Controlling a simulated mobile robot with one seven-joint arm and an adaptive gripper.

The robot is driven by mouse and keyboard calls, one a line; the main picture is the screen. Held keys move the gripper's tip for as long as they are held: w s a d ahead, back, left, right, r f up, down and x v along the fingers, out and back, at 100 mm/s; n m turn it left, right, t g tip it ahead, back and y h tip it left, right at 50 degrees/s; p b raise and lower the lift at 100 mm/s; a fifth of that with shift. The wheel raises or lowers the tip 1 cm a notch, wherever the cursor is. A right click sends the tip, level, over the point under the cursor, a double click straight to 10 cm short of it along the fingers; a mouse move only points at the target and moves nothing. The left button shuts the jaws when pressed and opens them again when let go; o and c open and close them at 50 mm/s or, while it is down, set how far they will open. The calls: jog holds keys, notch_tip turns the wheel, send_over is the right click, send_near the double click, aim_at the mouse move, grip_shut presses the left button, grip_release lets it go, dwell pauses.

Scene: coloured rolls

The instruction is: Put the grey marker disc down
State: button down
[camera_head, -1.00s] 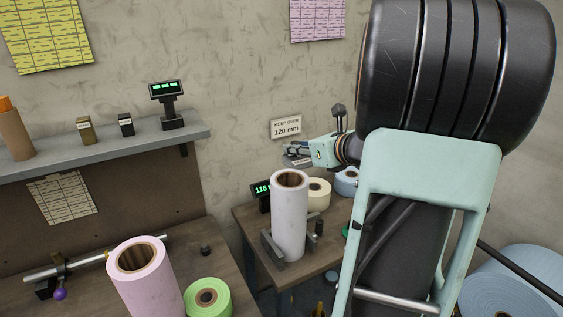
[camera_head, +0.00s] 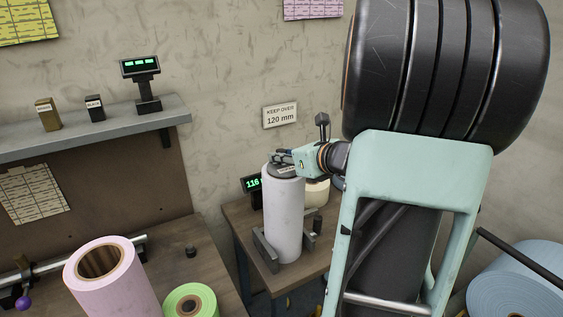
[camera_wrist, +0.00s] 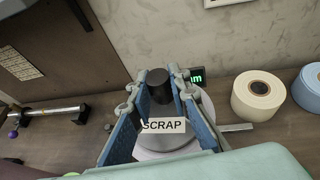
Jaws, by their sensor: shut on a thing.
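The grey marker disc (camera_head: 289,172) is at the top of the upright white roll (camera_head: 283,220), covering its core opening. In the wrist view the disc carries a white SCRAP label (camera_wrist: 162,126) and a dark knob (camera_wrist: 160,86). My gripper (camera_head: 277,157) is shut on the disc by this knob, with a blue-padded finger on each side. The disc looks about level and roughly centred on the roll. I cannot tell whether it rests on the roll or is slightly above it.
The white roll stands between grey brackets (camera_head: 266,251) on a small wooden table. A display reading 116 (camera_head: 251,184) is behind it. A cream roll (camera_wrist: 260,93) and a blue roll (camera_wrist: 308,86) stand to the right. Pink (camera_head: 115,280) and green (camera_head: 190,302) rolls are at front left.

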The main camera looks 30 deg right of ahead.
jog(key=shift+f, duration=0.1)
jog(key=shift+f, duration=0.1)
jog(key=shift+f, duration=0.15)
jog(key=c, duration=1.8)
grip_release()
jog(key=shift+s+r, duration=0.1)
jog(key=shift+r, duration=0.25)
jog(key=v, duration=1.1)
jog(key=shift+s, duration=0.4)
